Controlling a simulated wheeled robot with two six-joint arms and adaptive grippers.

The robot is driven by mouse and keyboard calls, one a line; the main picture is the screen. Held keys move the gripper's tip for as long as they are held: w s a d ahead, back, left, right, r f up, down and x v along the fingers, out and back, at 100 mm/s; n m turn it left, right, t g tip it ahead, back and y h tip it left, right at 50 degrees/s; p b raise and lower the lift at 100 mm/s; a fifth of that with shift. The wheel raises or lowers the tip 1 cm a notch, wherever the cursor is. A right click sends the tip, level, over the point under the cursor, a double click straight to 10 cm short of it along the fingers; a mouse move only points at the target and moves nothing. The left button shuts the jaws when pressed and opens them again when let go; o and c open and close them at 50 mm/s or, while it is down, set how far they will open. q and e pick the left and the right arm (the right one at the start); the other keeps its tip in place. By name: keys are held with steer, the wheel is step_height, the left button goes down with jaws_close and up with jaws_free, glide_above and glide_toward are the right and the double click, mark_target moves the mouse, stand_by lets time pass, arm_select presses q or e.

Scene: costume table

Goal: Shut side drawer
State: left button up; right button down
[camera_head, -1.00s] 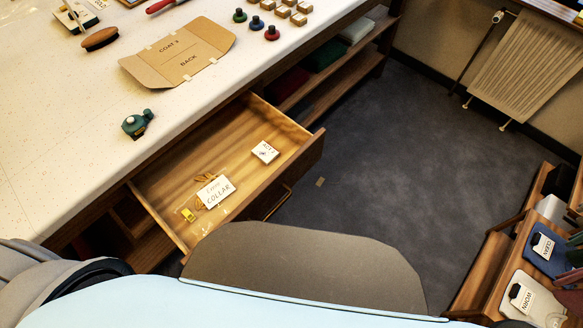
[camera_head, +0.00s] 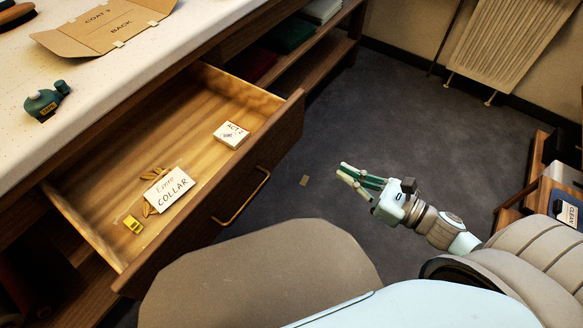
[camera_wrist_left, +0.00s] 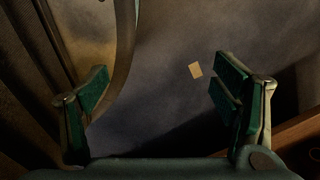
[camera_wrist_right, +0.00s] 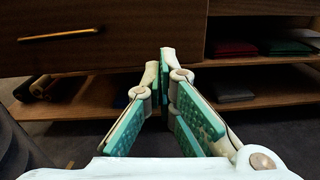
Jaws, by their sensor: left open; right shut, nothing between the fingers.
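The side drawer (camera_head: 222,188) is pulled out from under the table in the head view, with a brass bar handle (camera_head: 242,198) on its front. Its front also shows at the upper left of the right wrist view (camera_wrist_right: 130,40). Inside lie a card marked COLLAR (camera_head: 169,189), a small white ACT box (camera_head: 231,134), a yellow item (camera_head: 133,224) and some tan pieces. My right gripper (camera_head: 345,170) is shut and empty, over the floor to the right of the drawer front, apart from it. My left gripper (camera_wrist_left: 165,95) is open and empty in the left wrist view, above the floor.
The white table top (camera_head: 95,75) holds a green tape dispenser (camera_head: 45,102) and a cardboard folder (camera_head: 105,25). Open shelves with folded cloths (camera_head: 292,36) are beyond the drawer. A wooden rack (camera_head: 530,190) stands at the right. The dark floor between is clear except for a small tan scrap (camera_head: 304,180).

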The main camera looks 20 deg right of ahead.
steer(key=a+n, duration=0.1)
steer(key=p, duration=0.2)
glide_toward(282, 141)
steer(key=shift+y, duration=0.3)
steer(key=x, duration=0.6)
steer(key=shift+w+a, duration=0.1)
steer(key=shift+w, duration=0.25)
steer(key=shift+w+a, duration=0.1)
arm_select(q)
steer(key=shift+s+d+r, duration=0.2)
steer(key=shift+s+r, duration=0.1)
steer(key=shift+r, duration=0.35)
steer(key=shift+a, duration=0.1)
arm_select(e)
steer(key=shift+w, duration=0.1)
